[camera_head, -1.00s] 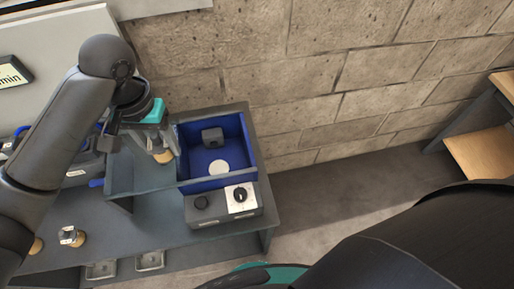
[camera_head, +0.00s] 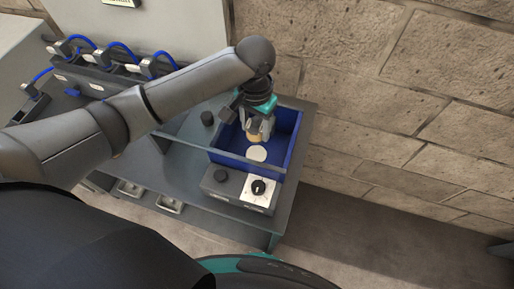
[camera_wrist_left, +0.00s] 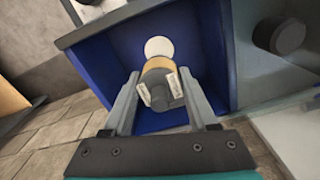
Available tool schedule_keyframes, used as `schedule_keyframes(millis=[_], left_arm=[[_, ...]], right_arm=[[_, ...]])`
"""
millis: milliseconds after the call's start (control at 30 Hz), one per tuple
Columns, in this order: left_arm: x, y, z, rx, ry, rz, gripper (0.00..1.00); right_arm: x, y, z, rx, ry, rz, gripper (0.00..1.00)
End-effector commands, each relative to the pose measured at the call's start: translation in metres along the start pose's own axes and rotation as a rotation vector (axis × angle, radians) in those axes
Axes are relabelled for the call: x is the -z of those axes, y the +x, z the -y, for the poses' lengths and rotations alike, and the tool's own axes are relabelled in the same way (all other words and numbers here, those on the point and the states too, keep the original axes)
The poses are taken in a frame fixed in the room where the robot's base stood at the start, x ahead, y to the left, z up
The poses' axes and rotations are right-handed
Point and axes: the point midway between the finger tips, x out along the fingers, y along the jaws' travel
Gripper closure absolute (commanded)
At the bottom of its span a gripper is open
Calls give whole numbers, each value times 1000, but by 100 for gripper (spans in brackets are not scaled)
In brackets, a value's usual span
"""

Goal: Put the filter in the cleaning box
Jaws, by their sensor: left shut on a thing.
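The filter (camera_head: 254,137) is a small piece with a tan band and a grey end. My left gripper (camera_head: 258,130) is shut on it and holds it over the open cleaning box (camera_head: 290,152), which has blue inner walls. Whether the filter touches the box floor I cannot tell. My right gripper is not in view.
A control unit with a white dial panel (camera_head: 258,188) and a dark knob (camera_head: 221,175) stands at the box's front. A black knob (camera_head: 207,118) is left of the box. Blue-cabled devices (camera_head: 101,62) line the back left. A block wall (camera_head: 370,130) rises behind.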

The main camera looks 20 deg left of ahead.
Motion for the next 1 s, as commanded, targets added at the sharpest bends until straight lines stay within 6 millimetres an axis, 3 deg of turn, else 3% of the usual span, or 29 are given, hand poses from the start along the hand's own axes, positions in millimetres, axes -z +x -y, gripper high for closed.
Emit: schedule_keyframes(millis=[33, 133, 367, 600, 1000], left_arm=[[-1, 16, 0, 0, -1, 4, 98], [0, 37, -1, -1, 0, 2, 98], [0, 58, -1, -1, 0, 0, 98], [0, 92, -1, 0, 1, 1, 98], [0, 98, -1, -1, 1, -1, 98]], right_arm=[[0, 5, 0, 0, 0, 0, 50], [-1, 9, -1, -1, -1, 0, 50], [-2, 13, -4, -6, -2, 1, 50], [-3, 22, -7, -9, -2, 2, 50], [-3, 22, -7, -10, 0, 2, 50]])
